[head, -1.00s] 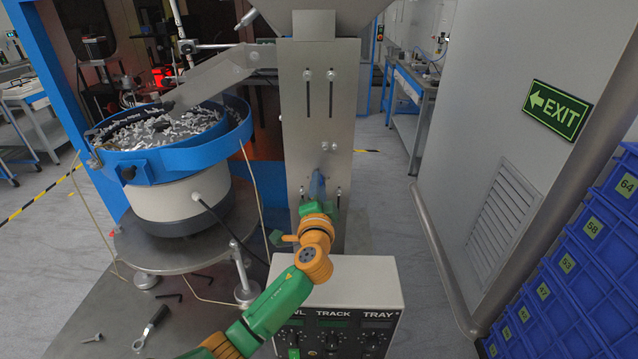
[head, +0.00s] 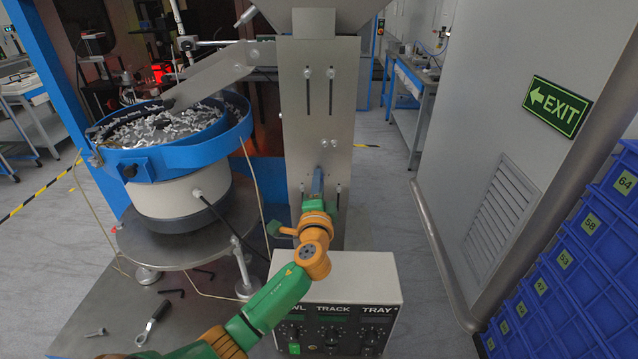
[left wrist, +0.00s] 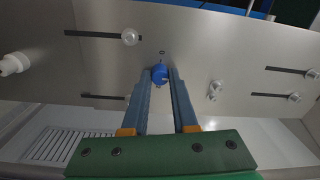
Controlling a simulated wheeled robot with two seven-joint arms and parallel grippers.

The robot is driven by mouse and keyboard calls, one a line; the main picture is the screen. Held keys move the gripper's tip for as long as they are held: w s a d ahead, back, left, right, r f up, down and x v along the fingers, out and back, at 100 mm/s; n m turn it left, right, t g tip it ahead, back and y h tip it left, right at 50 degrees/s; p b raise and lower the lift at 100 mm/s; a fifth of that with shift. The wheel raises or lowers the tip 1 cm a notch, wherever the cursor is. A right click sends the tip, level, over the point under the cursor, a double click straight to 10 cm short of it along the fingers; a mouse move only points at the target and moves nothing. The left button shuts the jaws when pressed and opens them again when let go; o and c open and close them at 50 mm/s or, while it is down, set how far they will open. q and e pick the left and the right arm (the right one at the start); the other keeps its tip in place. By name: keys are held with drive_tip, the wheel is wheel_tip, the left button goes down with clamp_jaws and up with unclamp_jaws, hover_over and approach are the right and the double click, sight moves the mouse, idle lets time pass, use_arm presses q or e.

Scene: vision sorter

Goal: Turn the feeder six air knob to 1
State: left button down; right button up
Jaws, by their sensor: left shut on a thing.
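The air knob (left wrist: 160,74) is small and blue and sits on a grey metal plate (left wrist: 230,40) in the left wrist view. My left gripper (left wrist: 162,80) has its two blue fingers on either side of the knob and is shut on it. In the head view my left gripper (head: 319,178) reaches up to the lower part of the upright metal plate (head: 318,120), where the fingers hide the knob. I cannot read any scale or number beside the knob. My right gripper is not in view.
A control box (head: 345,275) labelled TRACK and TRAY stands below the arm. A blue-rimmed bowl of parts (head: 190,155) is at left. Slotted screws (left wrist: 129,37) stud the plate. Blue numbered bins (head: 590,250) and a wall rail (head: 435,245) are at right.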

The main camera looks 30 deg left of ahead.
use_arm(q)
drive_tip(key=c, duration=1)
unclamp_jaws()
drive_tip(key=shift+r, duration=0.15)
drive_tip(key=o, duration=0.3)
drive_tip(key=shift+a, duration=0.1)
drive_tip(key=shift+w+a, duration=0.1)
drive_tip(key=b+v, duration=0.1)
drive_tip(key=v, duration=0.6)
